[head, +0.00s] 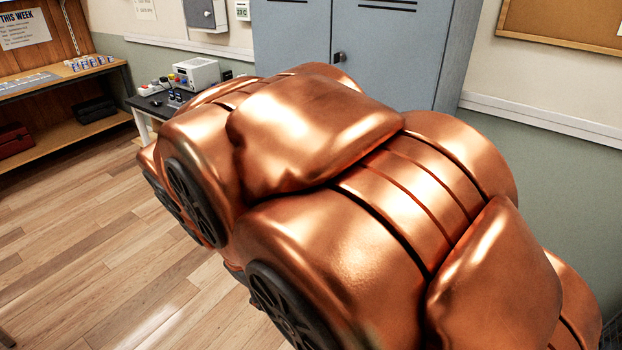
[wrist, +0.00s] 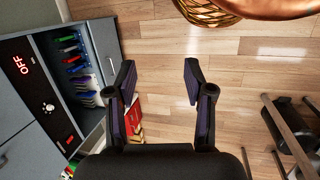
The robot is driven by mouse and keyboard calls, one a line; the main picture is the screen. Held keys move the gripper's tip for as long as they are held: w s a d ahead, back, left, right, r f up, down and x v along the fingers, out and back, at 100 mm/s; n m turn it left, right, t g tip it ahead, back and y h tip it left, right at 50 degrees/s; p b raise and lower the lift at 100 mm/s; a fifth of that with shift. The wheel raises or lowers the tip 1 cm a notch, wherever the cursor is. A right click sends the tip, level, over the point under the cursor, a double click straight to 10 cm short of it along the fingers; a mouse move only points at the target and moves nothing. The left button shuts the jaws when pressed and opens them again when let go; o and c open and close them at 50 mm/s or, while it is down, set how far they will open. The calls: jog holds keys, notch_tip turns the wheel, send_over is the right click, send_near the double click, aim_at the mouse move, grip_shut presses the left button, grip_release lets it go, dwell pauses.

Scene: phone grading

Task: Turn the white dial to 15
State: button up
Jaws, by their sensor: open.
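In the wrist view, a dark panel at the left carries a small white dial (wrist: 48,106) with marks around it. A red display (wrist: 20,65) on the same panel reads "OFF", apparently turned sideways in the picture. My gripper (wrist: 158,78) is open, with nothing between its fingers and wood floor beyond them. It is to the right of the dial and apart from it. In the head view my copper arm fills the middle and hides my gripper, and I cannot make out the dial there.
Beside the panel, a shelf (wrist: 83,70) holds several coloured items. Red and yellow items (wrist: 134,118) show behind the left finger. In the head view, a small table (head: 146,105) bears a pale box device (head: 195,73). A grey cabinet (head: 300,40) stands behind my arm. Floor at left is clear.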

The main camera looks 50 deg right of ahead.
jog(key=w+d+n+g+h+b, duration=0.1)
jog(key=w+d+n+h+b, duration=0.2)
jog(key=d, duration=0.9)
jog(key=w+d+n+g+h+b, duration=0.1)
jog(key=w+d+g+h+b, duration=0.25)
jog(key=d, duration=0.75)
jog(key=w+d+n+t+h+b, duration=0.15)
jog(key=w+d+h, duration=0.35)
jog(key=d, duration=0.7)
jog(key=w+d+f+n+t+h+b, duration=0.2)
jog(key=w+d+f+n+t+b, duration=0.15)
jog(key=w+d+f+n, duration=0.5)
jog(key=w+d+f+n+t+h+b, duration=0.2)
jog(key=w+d+f+n+b, duration=0.3)
jog(key=w+f, duration=0.55)
jog(key=d+f+p, duration=0.1)
jog(key=d, duration=0.7)
jog(key=shift+s+d, duration=0.3)
jog(key=shift+s, duration=0.05)
jog(key=shift+c, duration=0.5)
grip_shut()
